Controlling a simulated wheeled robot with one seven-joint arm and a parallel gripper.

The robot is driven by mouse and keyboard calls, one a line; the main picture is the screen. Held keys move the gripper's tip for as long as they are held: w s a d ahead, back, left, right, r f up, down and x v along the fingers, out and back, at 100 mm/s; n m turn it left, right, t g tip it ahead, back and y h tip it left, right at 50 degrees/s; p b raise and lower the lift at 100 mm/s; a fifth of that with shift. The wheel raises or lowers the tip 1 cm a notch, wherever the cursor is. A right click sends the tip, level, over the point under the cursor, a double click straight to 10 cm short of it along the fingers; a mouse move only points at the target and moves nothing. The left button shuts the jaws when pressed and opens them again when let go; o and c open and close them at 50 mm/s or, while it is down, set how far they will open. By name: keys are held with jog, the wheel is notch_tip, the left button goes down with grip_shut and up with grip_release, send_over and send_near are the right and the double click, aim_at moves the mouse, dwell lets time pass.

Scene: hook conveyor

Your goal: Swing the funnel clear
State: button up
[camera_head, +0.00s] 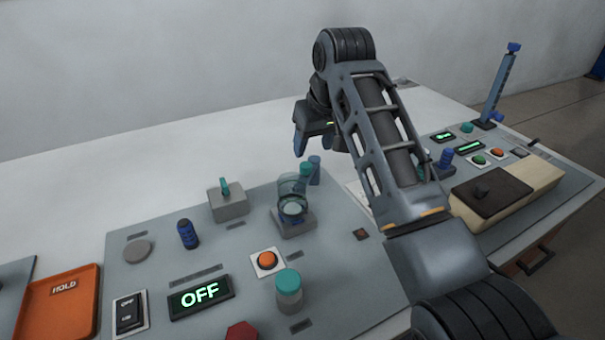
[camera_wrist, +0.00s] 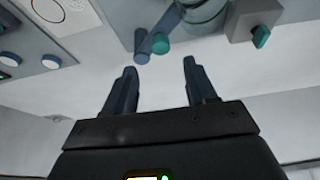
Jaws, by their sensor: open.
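A clear, teal-tinted round vessel (camera_head: 291,187), which looks like the funnel, stands over a small grey block on the grey panel. A pale round thing shows in or under it. A short teal knob (camera_head: 306,169) and a blue-grey post (camera_head: 315,163) are just behind it; how they join is unclear. In the wrist view the teal knob (camera_wrist: 161,43) and blue post (camera_wrist: 142,48) lie just beyond my fingertips, and the round vessel (camera_wrist: 205,8) is cut by the top edge. My gripper (camera_head: 302,143) is open and empty; its fingers (camera_wrist: 160,68) are apart from the knob.
A grey box with a teal lever (camera_head: 228,203) stands left of the vessel. An orange button (camera_head: 267,260), a teal-capped jar (camera_head: 288,290) and an OFF display (camera_head: 201,297) are nearer. An orange HOLD tray (camera_head: 60,305) is at left. The white table behind is clear.

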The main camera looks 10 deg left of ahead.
aim_at(306, 165)
jog(key=shift+x, duration=3.8)
jog(key=shift+s+a, duration=0.1)
jog(key=shift+s, duration=0.05)
jog(key=shift+c, duration=0.3)
grip_shut()
